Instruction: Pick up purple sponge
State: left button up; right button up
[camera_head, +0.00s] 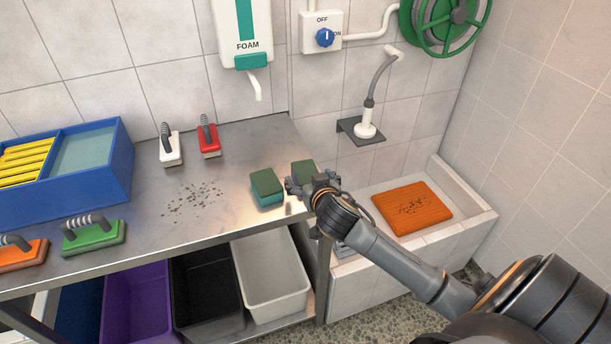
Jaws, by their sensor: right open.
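My right gripper (291,188) is open at the right end of the steel counter, its fingers pointing left. A sponge with a dark green top (303,171) sits directly behind it, mostly covered by the gripper. Its body colour is hidden, so I cannot tell whether it is the purple sponge. A second sponge, teal with a green top (267,187), lies just left of the fingertips. No sponge shows purple on its visible faces. Whether the fingers touch either sponge is unclear. My left gripper is not in view.
The steel counter (235,155) has dark crumbs in the middle. Red (208,137), white (171,148), green (94,237) and orange (22,252) brushes and a blue tray (122,165) stand left. Bins sit below. A tiled basin (474,213) holds an orange mat (412,207).

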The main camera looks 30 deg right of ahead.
aim_at(307, 174)
jog(key=shift+p+x, duration=0.55)
jog(key=shift+x, duration=2.1)
jog(key=shift+d+f, duration=0.1)
jog(key=shift+d, duration=0.05)
jog(key=shift+s, duration=0.1)
jog(key=c, duration=0.8)
